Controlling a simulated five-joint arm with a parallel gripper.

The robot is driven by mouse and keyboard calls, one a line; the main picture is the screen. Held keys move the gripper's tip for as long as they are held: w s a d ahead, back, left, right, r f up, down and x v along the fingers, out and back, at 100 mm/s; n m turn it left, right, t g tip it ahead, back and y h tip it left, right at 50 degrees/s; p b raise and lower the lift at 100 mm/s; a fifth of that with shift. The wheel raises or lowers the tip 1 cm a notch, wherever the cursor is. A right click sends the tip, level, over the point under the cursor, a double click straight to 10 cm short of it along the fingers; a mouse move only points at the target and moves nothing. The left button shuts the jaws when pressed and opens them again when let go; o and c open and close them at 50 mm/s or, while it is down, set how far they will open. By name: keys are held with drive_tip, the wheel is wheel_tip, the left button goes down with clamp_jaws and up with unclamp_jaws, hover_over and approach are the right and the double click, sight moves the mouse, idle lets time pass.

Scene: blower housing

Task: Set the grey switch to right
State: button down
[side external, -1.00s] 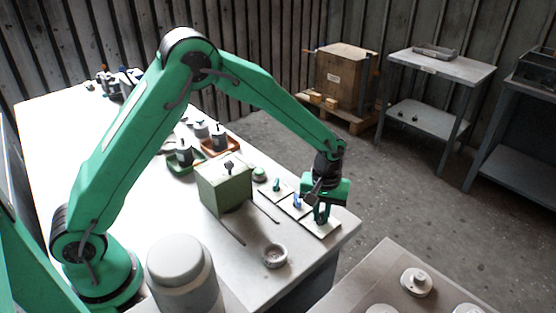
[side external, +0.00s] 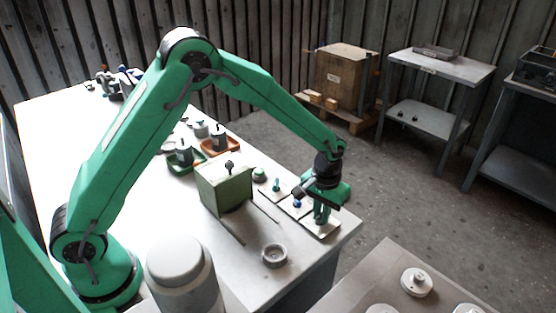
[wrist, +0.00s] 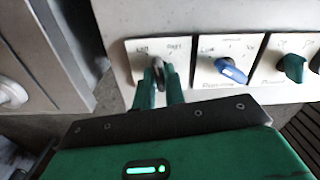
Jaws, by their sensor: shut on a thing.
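The grey switch (wrist: 158,66) stands on a white plate (wrist: 134,56) in the wrist view. The plate carries a left label and a right label along its far edge. My gripper (wrist: 159,76) is shut on the grey switch, with one green finger on each side of it. Much of the switch is hidden between the fingers, so which label it points at is hard to tell. In the side view my gripper (side external: 320,216) is down at the plate (side external: 324,231) near the table's right corner, and the switch is hidden there.
A blue switch (wrist: 231,70) and a teal switch (wrist: 292,67) sit on their own plates to the right in the wrist view. A green box (side external: 224,188) stands left of the plates in the side view. A small grey ring-shaped dish (side external: 274,256) lies nearer the front.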

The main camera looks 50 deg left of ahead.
drive_tip(key=shift+m, duration=2.2)
drive_tip(key=shift+m, duration=0.3)
drive_tip(key=shift+r+m, duration=0.1)
drive_tip(key=shift+m, duration=1.8)
drive_tip(key=c, duration=1.6)
unclamp_jaws()
drive_tip(key=shift+o, duration=0.2)
